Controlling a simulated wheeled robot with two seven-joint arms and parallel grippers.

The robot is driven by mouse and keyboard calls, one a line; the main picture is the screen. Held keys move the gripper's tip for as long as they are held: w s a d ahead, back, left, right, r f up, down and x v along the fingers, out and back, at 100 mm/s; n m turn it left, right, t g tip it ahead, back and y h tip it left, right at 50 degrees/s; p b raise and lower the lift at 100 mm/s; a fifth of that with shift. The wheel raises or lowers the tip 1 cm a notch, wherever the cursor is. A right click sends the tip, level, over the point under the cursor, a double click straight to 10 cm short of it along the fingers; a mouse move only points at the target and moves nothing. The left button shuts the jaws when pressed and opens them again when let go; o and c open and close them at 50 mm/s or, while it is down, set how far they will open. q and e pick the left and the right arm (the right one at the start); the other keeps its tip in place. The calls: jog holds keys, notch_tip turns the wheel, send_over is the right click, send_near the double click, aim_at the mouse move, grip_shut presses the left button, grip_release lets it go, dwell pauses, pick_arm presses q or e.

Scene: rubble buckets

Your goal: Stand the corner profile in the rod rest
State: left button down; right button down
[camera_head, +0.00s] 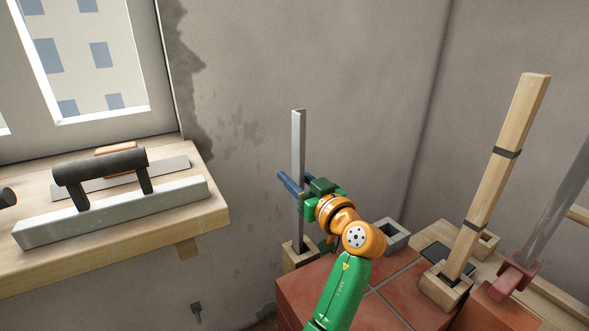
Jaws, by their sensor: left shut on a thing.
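The corner profile (298,145) is a long, thin grey metal angle standing almost upright in the middle of the head view. My left gripper (300,186) is shut on it around mid-length, with a blue finger showing at its left side. The profile's lower end meets the top of a square wooden rod rest (300,257) on the red tiled block. It looks to be inside the rest's opening, but the seat depth is hidden. My right gripper is not in view.
At right, a wooden post (500,160) stands in another wooden socket (446,287), and a grey bar (560,200) leans in a red holder (514,275). A grey hollow block (393,236) sits behind my wrist. A wooden shelf (205,222) at left carries a long-handled metal float (115,213).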

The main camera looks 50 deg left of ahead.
pick_arm(q)
jog(key=shift+f+b, duration=0.4)
jog(key=shift+f, duration=0.15)
jog(key=shift+c, duration=2.2)
grip_release()
jog(key=shift+r, duration=0.1)
jog(key=s+d+b, duration=0.1)
jog(key=d, duration=0.6)
